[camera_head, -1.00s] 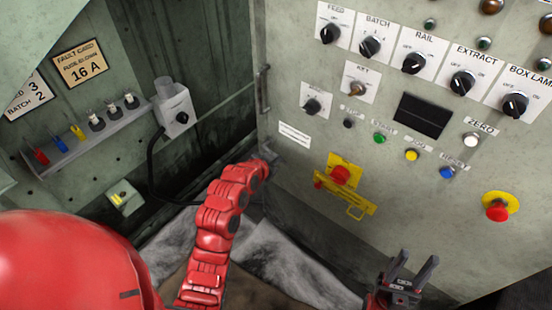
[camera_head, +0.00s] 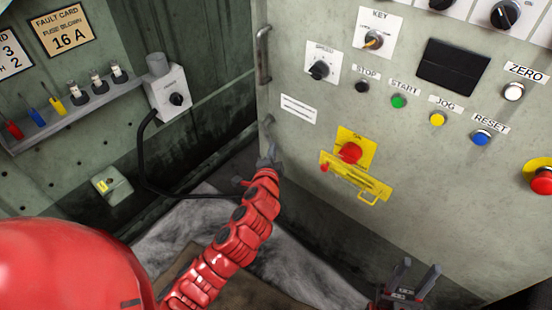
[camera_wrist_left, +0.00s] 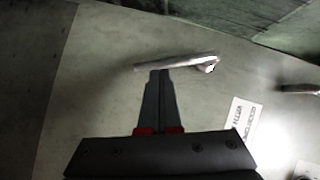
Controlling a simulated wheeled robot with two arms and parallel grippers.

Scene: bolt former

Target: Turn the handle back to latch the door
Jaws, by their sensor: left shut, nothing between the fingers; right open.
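The grey door panel (camera_head: 310,150) stands in front of me in the head view. A pale metal lever handle (camera_wrist_left: 178,63) lies crosswise on the panel in the left wrist view, its round hub at the right end. My left gripper (camera_head: 270,157) is near the panel's left edge, low down. It is shut and empty, and in the left wrist view its fingertips (camera_wrist_left: 160,73) meet the lever's lower edge in the picture; I cannot tell whether they touch. In the head view a small handle end (camera_head: 268,122) shows just above the gripper. My right gripper (camera_head: 407,275) is open and empty, at the bottom.
A fixed grab bar (camera_head: 263,54) stands on the panel's edge above. A white label (camera_head: 298,109), a yellow switch with a red knob (camera_head: 350,152) and several buttons are to the right. A grey socket box (camera_head: 168,92) with a black cable hangs on the left wall.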

